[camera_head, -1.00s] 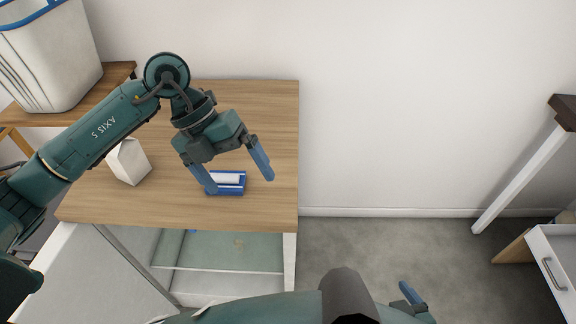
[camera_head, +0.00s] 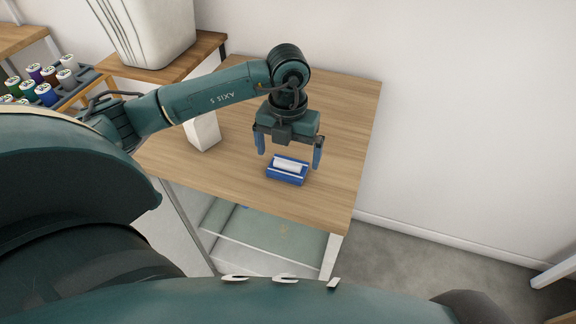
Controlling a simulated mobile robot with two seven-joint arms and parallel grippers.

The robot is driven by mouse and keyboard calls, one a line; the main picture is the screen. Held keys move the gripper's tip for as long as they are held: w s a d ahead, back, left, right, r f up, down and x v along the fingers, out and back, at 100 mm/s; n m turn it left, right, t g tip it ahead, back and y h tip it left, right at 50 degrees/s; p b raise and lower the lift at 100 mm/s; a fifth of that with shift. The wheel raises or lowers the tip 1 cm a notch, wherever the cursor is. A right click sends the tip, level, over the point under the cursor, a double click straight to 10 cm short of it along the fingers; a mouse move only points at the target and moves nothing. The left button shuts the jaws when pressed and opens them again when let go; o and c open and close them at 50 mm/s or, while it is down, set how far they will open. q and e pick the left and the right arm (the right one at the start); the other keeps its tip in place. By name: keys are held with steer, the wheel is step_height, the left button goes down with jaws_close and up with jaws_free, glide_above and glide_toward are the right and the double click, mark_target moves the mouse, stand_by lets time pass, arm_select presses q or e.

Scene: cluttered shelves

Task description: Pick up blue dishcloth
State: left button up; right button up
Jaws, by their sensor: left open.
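A small blue item with a white roll-like part on top, which looks like the blue dishcloth (camera_head: 287,179), lies on the wooden tabletop (camera_head: 335,130) near its front edge. My left gripper (camera_head: 289,160) is open, its two blue fingers pointing down. The fingers appear on either side of the item and slightly behind it in the camera_head view. Nothing is held between them. I cannot tell the exact height of the fingertips above the tabletop. My right gripper is not in view.
A white carton (camera_head: 203,132) stands left of the item, under my left forearm. A white bin (camera_head: 150,30) sits on a side shelf at the back left. Several coloured spools (camera_head: 46,94) stand at far left. The tabletop's right side is clear.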

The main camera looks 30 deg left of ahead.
mark_target(287, 165)
arm_select(q)
steer(key=shift+s+f, duration=0.15)
steer(key=shift+f, duration=0.85)
steer(key=shift+s+f, duration=0.1)
steer(key=shift+f, duration=0.85)
steer(key=shift+c, duration=0.6)
steer(key=c, duration=1)
steer(key=shift+o, duration=0.2)
steer(key=shift+r, duration=0.15)
